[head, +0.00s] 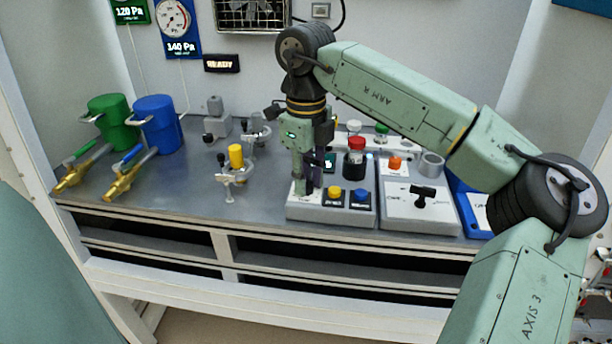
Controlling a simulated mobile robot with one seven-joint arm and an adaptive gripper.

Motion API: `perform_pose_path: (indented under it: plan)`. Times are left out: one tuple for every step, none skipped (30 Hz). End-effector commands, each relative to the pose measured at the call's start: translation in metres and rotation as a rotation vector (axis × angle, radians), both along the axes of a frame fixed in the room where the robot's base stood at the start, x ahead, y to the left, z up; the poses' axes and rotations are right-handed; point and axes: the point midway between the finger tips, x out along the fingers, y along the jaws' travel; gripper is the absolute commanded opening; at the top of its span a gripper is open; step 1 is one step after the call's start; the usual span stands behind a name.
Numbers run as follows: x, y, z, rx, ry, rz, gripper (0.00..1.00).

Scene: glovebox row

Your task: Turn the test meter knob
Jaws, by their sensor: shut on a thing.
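My gripper (306,188) points down at the left part of a light grey control box (330,215) on the bench. Its fingers are shut on a small dark knob at the box top. The fingers hide most of this knob, so its pointer and markings cannot be read. A small dark panel with a lit mark (329,160) shows just right of the fingers. No lettering naming the test meter is readable.
A yellow button (334,191) and blue button (361,194) sit right of the fingers, with a red-topped button (356,144) behind. A second box with a black T-handle (424,193) stands to the right. A yellow-capped fixture (236,156) stands left; bare bench lies between.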

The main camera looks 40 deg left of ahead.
Motion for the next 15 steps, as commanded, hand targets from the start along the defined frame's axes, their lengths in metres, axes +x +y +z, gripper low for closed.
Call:
perform_pose_path:
  plan:
    - [0.0010,-0.0001,0.0011,0.001,-0.003,0.025,0.00]
    - [0.0010,-0.0001,0.0011,0.001,-0.003,0.042,0.00]
    - [0.0010,-0.0001,0.0012,0.001,-0.003,0.064,0.00]
    - [0.0010,-0.0001,0.0012,0.001,-0.003,0.079,0.00]
    - [0.0010,-0.0001,0.0012,0.001,-0.003,0.093,0.00]
    - [0.0010,-0.0001,0.0012,0.001,-0.003,0.111,0.00]
    - [0.0010,-0.0001,0.0012,0.001,-0.003,0.122,0.00]
    - [0.0010,-0.0001,0.0012,0.001,-0.003,0.132,0.00]
    - [0.0010,-0.0001,0.0012,0.001,-0.003,0.145,0.00]
    - [0.0010,-0.0001,0.0012,0.001,-0.003,0.152,0.00]
    - [0.0010,-0.0001,0.0012,0.001,-0.003,0.158,0.00]
    - [0.0010,-0.0001,0.0012,0.001,-0.003,0.167,0.00]
    - [0.0010,-0.0001,0.0012,0.001,-0.003,0.171,0.00]
    - [0.0010,0.0000,0.0012,0.001,-0.003,0.175,0.00]
    - [0.0010,0.0000,0.0012,0.001,-0.003,0.178,0.00]
